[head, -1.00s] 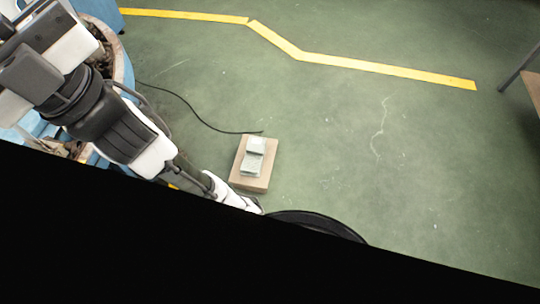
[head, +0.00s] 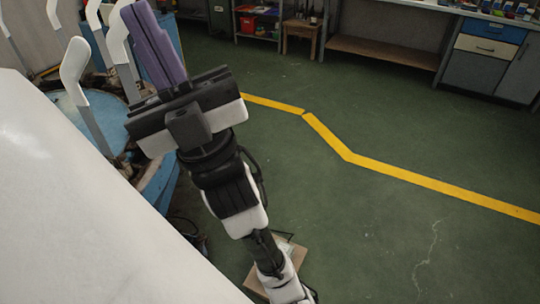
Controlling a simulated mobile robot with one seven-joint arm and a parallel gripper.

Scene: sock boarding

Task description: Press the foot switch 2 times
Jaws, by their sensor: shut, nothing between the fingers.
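The foot switch (head: 284,241) sits on a tan board (head: 255,284) on the green floor, low in the head view. My arm crosses in front and hides most of it; only a small pale edge and parts of the board show. I cannot tell whether its pedal is down. My arm rises from the bottom toward the upper left, away from the switch. My gripper (head: 143,14), with long purple fingers side by side, points up near the white leg forms. Its fingers are shut with nothing seen between them.
A round blue machine (head: 155,186) with several white leg forms (head: 76,68) stands at the left. A pale surface (head: 70,210) fills the lower left. A yellow line (head: 420,181) crosses the open floor at right. Benches (head: 385,52) and shelves stand at the back.

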